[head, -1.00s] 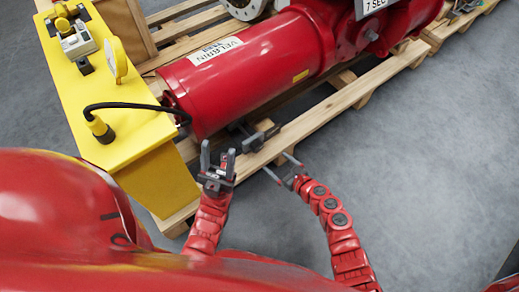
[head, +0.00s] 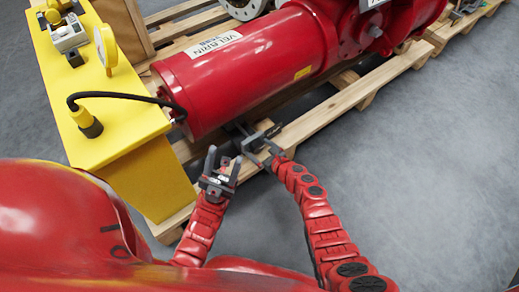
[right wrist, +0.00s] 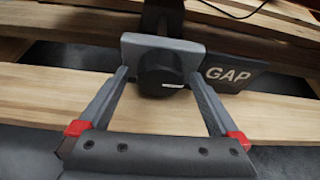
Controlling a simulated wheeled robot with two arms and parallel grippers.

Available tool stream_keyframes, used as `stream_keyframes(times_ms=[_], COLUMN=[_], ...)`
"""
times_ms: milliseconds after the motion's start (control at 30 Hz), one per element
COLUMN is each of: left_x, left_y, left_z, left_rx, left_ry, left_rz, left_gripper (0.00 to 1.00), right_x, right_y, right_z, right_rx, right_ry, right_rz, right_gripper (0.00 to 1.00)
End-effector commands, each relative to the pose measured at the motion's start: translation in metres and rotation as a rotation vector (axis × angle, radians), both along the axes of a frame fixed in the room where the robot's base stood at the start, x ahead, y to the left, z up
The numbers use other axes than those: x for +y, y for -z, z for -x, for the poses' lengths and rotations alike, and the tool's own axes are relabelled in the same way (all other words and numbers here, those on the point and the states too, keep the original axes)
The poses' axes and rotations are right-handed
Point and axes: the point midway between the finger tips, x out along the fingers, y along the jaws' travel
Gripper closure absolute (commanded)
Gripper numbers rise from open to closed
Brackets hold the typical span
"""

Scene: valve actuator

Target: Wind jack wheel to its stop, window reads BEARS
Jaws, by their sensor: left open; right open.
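The jack wheel (right wrist: 160,74) is a dark round knob with a white mark, in front of a grey plate (right wrist: 190,46) in the right wrist view. The window plate (right wrist: 237,78) beside it reads GAP. My right gripper (right wrist: 158,76) is open, with one finger on each side of the wheel; I cannot tell whether they touch it. In the head view the small dark jack (head: 262,133) sits at the pallet's near edge, with my right gripper (head: 259,153) at it. My left gripper (head: 224,162) is open and empty, just left of the right one.
The red actuator cylinder (head: 240,75) lies above the wooden pallet (head: 325,117). A yellow stand (head: 112,130) with a black cable (head: 125,96) is at the left. The grey floor (head: 430,170) at the right is clear.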

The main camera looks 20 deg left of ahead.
Motion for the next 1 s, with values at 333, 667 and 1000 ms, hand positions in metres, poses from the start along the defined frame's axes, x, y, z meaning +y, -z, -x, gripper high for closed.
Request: stream_keyframes(times_ms=[333, 667, 1000], left_x=[0.0001, 0.0001, -0.0013], left_y=[0.0000, 0.0002, 0.0042], left_z=[0.0000, 0.0000, -0.0005], left_rx=[0.000, 0.000, 0.000], left_ry=[0.000, 0.000, 0.004], left_rz=[0.001, 0.001, -0.007], left_gripper=[0.50, 0.50, 0.50], right_x=[0.0000, 0.0001, 0.0003], right_y=[-0.0004, -0.0003, -0.0001], right_z=[-0.0001, -0.0001, -0.0010], right_rx=[-0.001, 0.004, 0.108], right_ry=[0.000, 0.000, -0.002], right_rz=[-0.001, -0.004, -0.085], right_gripper=[0.56, 0.87, 0.87])
